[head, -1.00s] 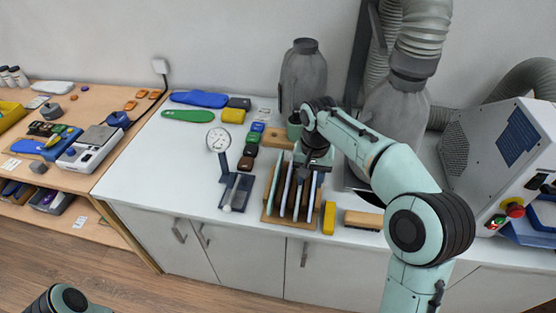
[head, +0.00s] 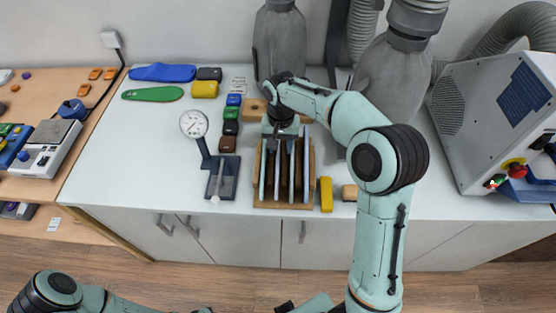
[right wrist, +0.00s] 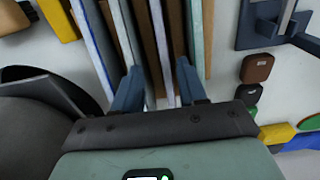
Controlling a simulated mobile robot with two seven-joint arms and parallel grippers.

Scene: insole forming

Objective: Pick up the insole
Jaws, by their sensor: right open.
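A wooden rack (head: 258,204) on the white bench holds several thin upright pieces, seen edge-on, which look like insole blanks. My right gripper (head: 283,137) is over the back end of the rack, pointing down. In the right wrist view my right gripper (right wrist: 157,72) is open, its two blue fingers on either side of a thin white piece (right wrist: 158,40) and a brown divider. I cannot tell whether the fingers touch them. A blue insole shape (head: 162,72) and a green one (head: 152,94) lie flat at the bench's back left. My left gripper is not seen.
A dial gauge on a stand (head: 194,125) is left of the rack. Several small coloured blocks (head: 231,127) lie between them. A yellow block (head: 326,194) is right of the rack. Grey bottle-shaped vessels (head: 280,45) stand behind. A grey machine (head: 480,130) is at right.

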